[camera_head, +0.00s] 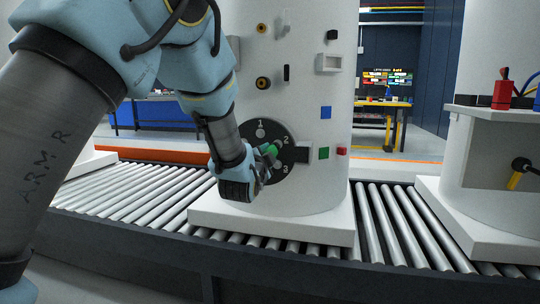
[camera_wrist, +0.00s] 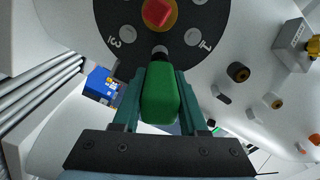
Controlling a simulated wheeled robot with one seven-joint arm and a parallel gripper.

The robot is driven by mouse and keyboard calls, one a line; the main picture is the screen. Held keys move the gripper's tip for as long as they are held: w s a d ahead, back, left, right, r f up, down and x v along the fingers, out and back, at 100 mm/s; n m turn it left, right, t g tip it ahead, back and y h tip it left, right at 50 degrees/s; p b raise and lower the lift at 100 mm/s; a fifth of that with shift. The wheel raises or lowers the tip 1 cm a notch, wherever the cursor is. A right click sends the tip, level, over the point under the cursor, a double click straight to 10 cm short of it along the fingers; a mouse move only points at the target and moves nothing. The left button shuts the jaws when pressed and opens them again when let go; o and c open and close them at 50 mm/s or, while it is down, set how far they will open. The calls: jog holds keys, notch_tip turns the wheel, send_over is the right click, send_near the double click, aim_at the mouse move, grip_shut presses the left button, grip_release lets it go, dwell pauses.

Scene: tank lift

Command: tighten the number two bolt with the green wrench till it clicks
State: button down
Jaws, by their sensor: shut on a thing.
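The green wrench (camera_head: 270,149) is held in my gripper (camera_head: 262,163), in front of the black disc (camera_head: 249,131) on the white tank. In the wrist view, the jaws are closed on both sides of the green wrench handle (camera_wrist: 159,95). The wrench's dark tip (camera_wrist: 160,53) points at the rim of the disc (camera_wrist: 85,20), between bolt one (camera_wrist: 194,37) and bolt three (camera_wrist: 126,34).
A red block on an orange ring (camera_wrist: 160,13) sits at the disc's middle. Knobs and sockets (camera_head: 262,83) and blue, green and red squares stick out from the tank. The tank's white base (camera_head: 270,222) stands on a roller conveyor (camera_head: 390,220). Another tank (camera_head: 490,150) is at right.

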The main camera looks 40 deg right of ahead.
jog(key=b+v, duration=0.1)
jog(key=v, duration=1)
jog(key=shift+b, duration=0.35)
jog(key=shift+a, duration=0.1)
